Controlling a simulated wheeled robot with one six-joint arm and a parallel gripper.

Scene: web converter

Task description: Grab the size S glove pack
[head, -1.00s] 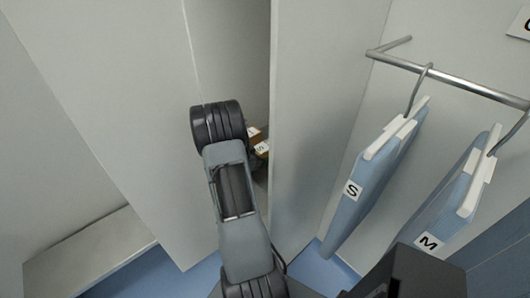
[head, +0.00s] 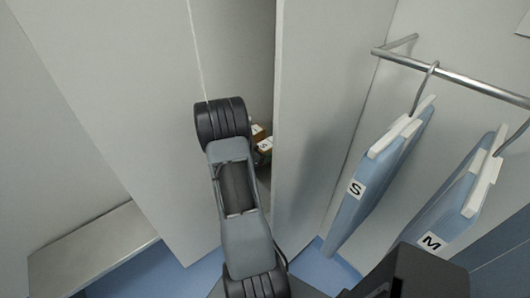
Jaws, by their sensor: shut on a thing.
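Two small brown packs with white labels show in the head view, in the narrow gap between the tall white panels. One pack (head: 257,131) is higher, and the other pack (head: 266,145) is just below it and to the right. The lettering on their labels is too small to read for sure now. My arm crosses the middle of the view and covers the left part of the gap. My gripper is hidden behind the arm, so I cannot see its fingers or what they touch.
To the right, blue garments marked S (head: 375,180) and M (head: 450,205) hang from a metal rail (head: 450,76). A white panel (head: 315,120) stands between them and the gap. A low bench (head: 95,250) is at lower left, by the blue floor.

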